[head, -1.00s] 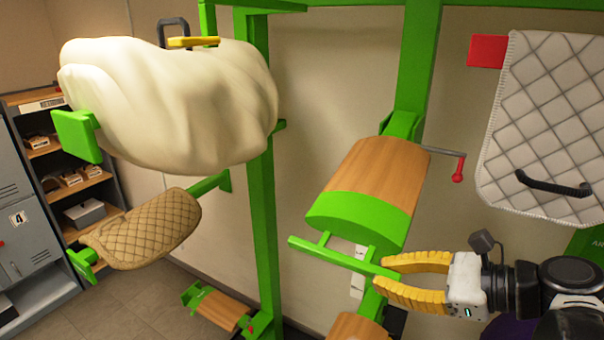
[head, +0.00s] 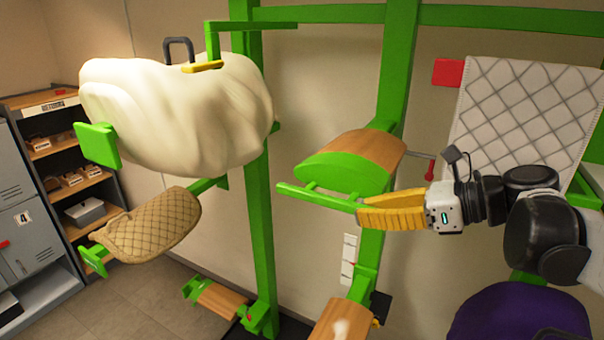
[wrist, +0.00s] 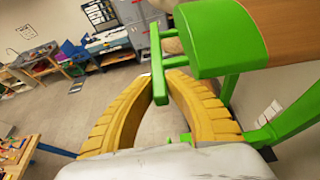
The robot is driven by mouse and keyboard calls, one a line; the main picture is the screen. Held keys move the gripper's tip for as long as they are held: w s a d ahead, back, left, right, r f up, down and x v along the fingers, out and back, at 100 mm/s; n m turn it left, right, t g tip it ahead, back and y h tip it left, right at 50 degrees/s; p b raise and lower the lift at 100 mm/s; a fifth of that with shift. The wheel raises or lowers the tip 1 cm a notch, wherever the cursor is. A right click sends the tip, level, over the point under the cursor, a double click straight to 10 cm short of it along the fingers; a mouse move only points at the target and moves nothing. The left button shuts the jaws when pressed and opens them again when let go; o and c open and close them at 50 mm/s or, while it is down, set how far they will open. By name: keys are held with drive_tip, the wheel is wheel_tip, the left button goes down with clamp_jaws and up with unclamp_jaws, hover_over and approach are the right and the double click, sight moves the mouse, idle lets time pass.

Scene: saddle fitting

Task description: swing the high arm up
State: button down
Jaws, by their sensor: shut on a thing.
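The high arm (head: 379,147) is a wood-topped rack arm with a green end (head: 342,173), mounted on a green post. It sticks out toward the camera, close to level. A green handle bar (head: 310,196) is fixed to its outer end by short struts. My gripper (head: 362,207) has its yellow fingers closed on the right end of this bar. In the wrist view the fingers meet around the green bar (wrist: 155,64), and the arm's green end (wrist: 212,40) is above and to the right. The hinge behind the arm is mostly hidden.
A red-handled pin (head: 430,170) is right of the arm. A quilted pad (head: 525,110) hangs behind my arm, with a purple object (head: 520,315) below. A lower wooden arm (head: 342,320) is below.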

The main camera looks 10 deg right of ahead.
drive_tip(key=c, duration=1.7)
unclamp_jaws()
drive_tip(key=shift+a, duration=0.1)
drive_tip(key=shift+o, duration=0.2)
drive_tip(key=v, duration=1.2)
drive_tip(key=shift+w, duration=0.1)
